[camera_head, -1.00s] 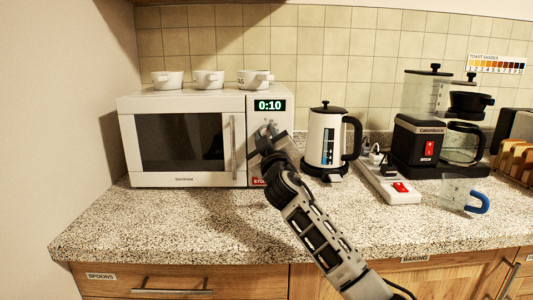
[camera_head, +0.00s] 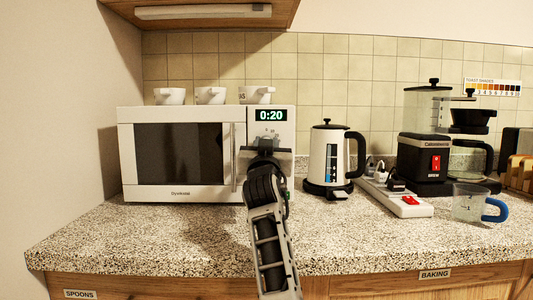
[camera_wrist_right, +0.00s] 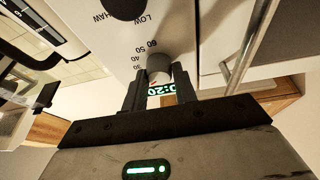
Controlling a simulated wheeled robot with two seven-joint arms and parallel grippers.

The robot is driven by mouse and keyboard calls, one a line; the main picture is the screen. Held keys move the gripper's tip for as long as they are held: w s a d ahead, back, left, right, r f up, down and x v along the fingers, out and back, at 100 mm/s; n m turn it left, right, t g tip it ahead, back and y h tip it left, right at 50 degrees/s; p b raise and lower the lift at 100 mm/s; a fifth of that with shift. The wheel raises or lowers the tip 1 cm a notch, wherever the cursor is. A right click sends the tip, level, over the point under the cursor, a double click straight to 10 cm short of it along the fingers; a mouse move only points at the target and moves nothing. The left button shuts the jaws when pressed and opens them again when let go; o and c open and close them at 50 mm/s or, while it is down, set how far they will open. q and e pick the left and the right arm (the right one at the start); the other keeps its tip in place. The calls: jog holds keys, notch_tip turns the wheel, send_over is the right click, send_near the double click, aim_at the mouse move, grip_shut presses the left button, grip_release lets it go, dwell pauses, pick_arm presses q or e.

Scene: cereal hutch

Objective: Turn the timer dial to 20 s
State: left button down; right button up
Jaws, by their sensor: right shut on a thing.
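The white microwave (camera_head: 180,155) stands at the left of the counter. Its display (camera_head: 270,115) reads 0:20 in green; it also shows upside down in the right wrist view (camera_wrist_right: 161,88). The grey timer dial (camera_wrist_right: 158,65) sits on the panel beside a printed seconds scale (camera_wrist_right: 140,55). My right gripper (camera_head: 265,148) is at the control panel and hides the dial in the head view. In the right wrist view its two fingers (camera_wrist_right: 159,82) are shut on the dial, one on each side. My left gripper is not in view.
Several white mugs (camera_head: 210,96) stand on the microwave. A darker dial (camera_wrist_right: 122,8) sits beyond the timer dial. The microwave's door handle (camera_head: 233,158) is just left of my gripper. A kettle (camera_head: 325,155), a power strip (camera_head: 405,205) and a glass cup (camera_head: 468,203) stand to the right.

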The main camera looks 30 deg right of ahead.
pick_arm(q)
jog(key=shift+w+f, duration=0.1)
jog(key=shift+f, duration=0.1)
pick_arm(e)
jog(key=o, duration=1)
jog(key=shift+s+a, duration=0.1)
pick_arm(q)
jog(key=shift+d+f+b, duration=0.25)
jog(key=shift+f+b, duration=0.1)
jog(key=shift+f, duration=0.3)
pick_arm(e)
jog(key=shift+v, duration=7.85)
